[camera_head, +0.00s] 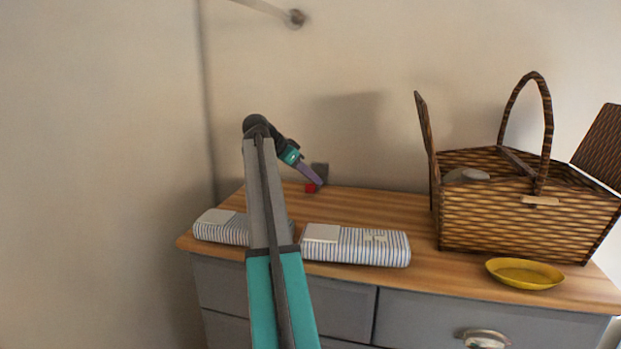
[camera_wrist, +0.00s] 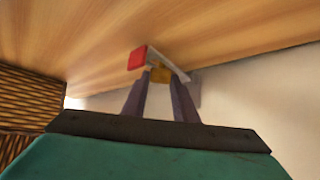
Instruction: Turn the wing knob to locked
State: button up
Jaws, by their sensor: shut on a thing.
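The wing knob (camera_wrist: 160,74) shows in the wrist view as a small brass-yellow piece between my fingertips. Beside it are a red block (camera_wrist: 137,59) and a thin pale grey bar (camera_wrist: 168,63); how these join the knob is unclear. My gripper (camera_wrist: 159,79) is shut on the knob, with one purple finger on each side. In the head view my gripper (camera_head: 318,183) reaches down at the back of the dresser top, by the red block (camera_head: 311,188) and a dark grey plate (camera_head: 321,170). The knob itself is hidden there, and its lock position cannot be read.
The wooden dresser top (camera_head: 380,200) stands against the wall. A striped folded cloth (camera_head: 360,246) and another one (camera_head: 222,227) lie along its front left. An open wicker basket (camera_head: 520,215) and a yellow dish (camera_head: 524,273) are on the right.

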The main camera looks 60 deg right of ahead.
jog(key=n+t, duration=0.1)
jog(key=n, duration=0.1)
jog(key=n+t+h+b, duration=0.1)
jog(key=t, duration=0.1)
jog(key=shift+s+a+n, duration=0.2)
jog(key=shift+s+n, duration=0.2)
jog(key=n+t, duration=0.3)
jog(key=n, duration=0.1)
jog(key=shift+s+d, duration=0.1)
jog(key=shift+s, duration=0.05)
jog(key=shift+n+t, duration=0.5)
jog(key=shift+n, duration=0.2)
jog(key=o, duration=1.1)
jog(key=shift+b+v, duration=1.65)
jog(key=shift+v, duration=5.25)
